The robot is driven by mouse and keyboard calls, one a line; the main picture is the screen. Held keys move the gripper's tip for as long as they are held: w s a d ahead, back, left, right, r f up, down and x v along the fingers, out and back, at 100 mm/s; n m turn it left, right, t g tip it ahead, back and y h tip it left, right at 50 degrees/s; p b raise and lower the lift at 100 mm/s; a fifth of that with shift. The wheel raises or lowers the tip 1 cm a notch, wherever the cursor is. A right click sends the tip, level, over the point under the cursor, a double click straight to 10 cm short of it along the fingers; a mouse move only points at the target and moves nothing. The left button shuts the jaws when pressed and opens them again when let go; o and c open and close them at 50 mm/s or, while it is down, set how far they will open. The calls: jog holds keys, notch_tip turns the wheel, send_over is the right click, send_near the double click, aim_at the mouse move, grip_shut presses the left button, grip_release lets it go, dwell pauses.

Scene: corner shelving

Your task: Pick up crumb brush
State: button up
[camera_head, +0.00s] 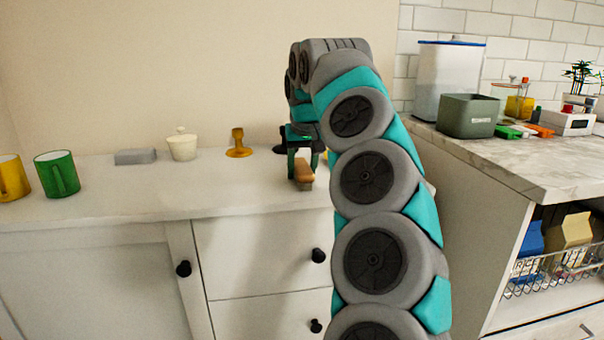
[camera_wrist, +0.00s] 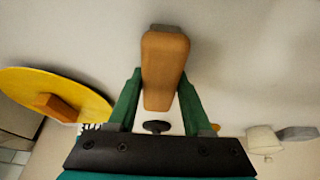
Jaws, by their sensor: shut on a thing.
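The crumb brush (camera_head: 303,174) has a tan wooden back and a grey underside. My gripper (camera_head: 304,160) points down over the white cabinet top and is shut on the brush. In the wrist view, the brush (camera_wrist: 162,68) sits between the two green fingers of my gripper (camera_wrist: 161,84), with a finger against each long side. Its grey part shows at the far end. The brush is near the front of the cabinet top; I cannot tell whether it touches the surface.
A yellow disc with a wooden handle (camera_wrist: 88,98) lies beside the brush. Along the cabinet top (camera_head: 110,205) stand an amber stamp-like piece (camera_head: 238,145), a cream lidded pot (camera_head: 182,146), a grey block (camera_head: 135,156), a green mug (camera_head: 56,174) and a yellow mug (camera_head: 12,177).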

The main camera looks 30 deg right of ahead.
aim_at(302, 166)
grip_shut()
jog(key=shift+r, duration=0.2)
jog(key=shift+r+p, duration=0.15)
jog(key=shift+p, duration=0.25)
jog(key=shift+r, duration=1.75)
jog(key=shift+s+a+b, duration=0.25)
jog(key=shift+s+b, duration=0.15)
jog(key=shift+s, duration=0.5)
jog(key=s+a+r+b, duration=0.1)
jog(key=s+a+b, duration=0.2)
jog(key=s, duration=1)
jog(key=shift+s+a+r, duration=0.15)
jog(key=shift+s+a, duration=0.15)
jog(key=shift+a, duration=0.15)
